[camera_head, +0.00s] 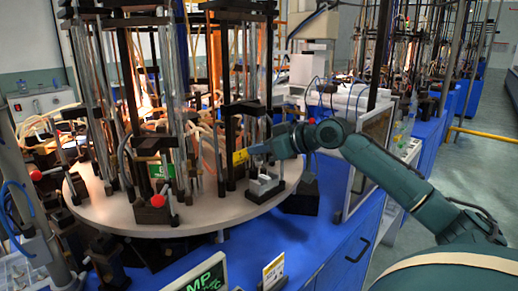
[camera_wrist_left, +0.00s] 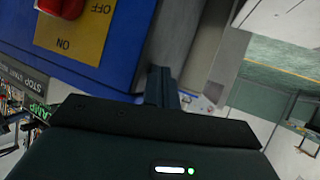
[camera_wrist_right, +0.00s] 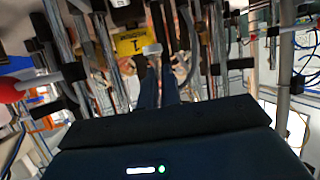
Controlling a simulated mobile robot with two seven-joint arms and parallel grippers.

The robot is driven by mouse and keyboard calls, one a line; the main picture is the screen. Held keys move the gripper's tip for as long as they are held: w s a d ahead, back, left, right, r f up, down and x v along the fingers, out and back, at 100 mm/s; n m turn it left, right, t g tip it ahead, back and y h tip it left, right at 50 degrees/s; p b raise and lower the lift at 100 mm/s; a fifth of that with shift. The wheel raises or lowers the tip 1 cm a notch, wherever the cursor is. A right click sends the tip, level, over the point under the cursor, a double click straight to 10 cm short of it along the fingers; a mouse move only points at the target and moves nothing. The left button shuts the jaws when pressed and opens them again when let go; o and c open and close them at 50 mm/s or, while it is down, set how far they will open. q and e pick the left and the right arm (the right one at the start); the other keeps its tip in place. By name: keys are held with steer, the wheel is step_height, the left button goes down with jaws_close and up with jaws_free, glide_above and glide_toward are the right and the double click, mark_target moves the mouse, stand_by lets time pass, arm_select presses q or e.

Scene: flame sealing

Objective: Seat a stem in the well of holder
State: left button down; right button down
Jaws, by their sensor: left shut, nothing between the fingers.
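My right gripper (camera_head: 259,150) reaches in from the right, at the near right part of the round platform. Just below it stands a small pale metallic block (camera_head: 265,184), perhaps the holder; its well cannot be made out. In the right wrist view the right fingers (camera_wrist_right: 159,75) point away, close together. A small whitish piece (camera_wrist_right: 152,49) shows at their tips; whether it is a stem held between them or something behind, I cannot tell. My left gripper (camera_wrist_left: 163,86) is shut and empty beside a blue cabinet, outside the head view. No stem is clearly recognisable.
The round pale platform (camera_head: 215,212) carries upright rods and clamps, with a yellow label (camera_head: 240,156) just left of the right gripper. Red-knobbed clamps (camera_head: 157,200) stand at its front edge. A blue bench (camera_head: 330,237) lies below. A red switch (camera_wrist_left: 62,8) is near the left gripper.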

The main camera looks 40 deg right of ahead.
mark_target(262, 161)
steer(key=shift+f+b, duration=0.5)
steer(key=shift+f, duration=0.2)
steer(key=shift+f+b, duration=1.3)
arm_select(q)
steer(key=shift+f+n+t, duration=0.3)
steer(key=shift+f+t, duration=0.1)
steer(key=shift+f, duration=0.15)
arm_select(e)
steer(key=shift+r, duration=0.25)
arm_select(q)
steer(key=shift+f, duration=0.35)
arm_select(e)
steer(key=shift+f, duration=0.3)
steer(key=shift+f, duration=0.55)
arm_select(q)
steer(key=shift+f+b, duration=0.3)
arm_select(e)
steer(key=shift+f, duration=0.5)
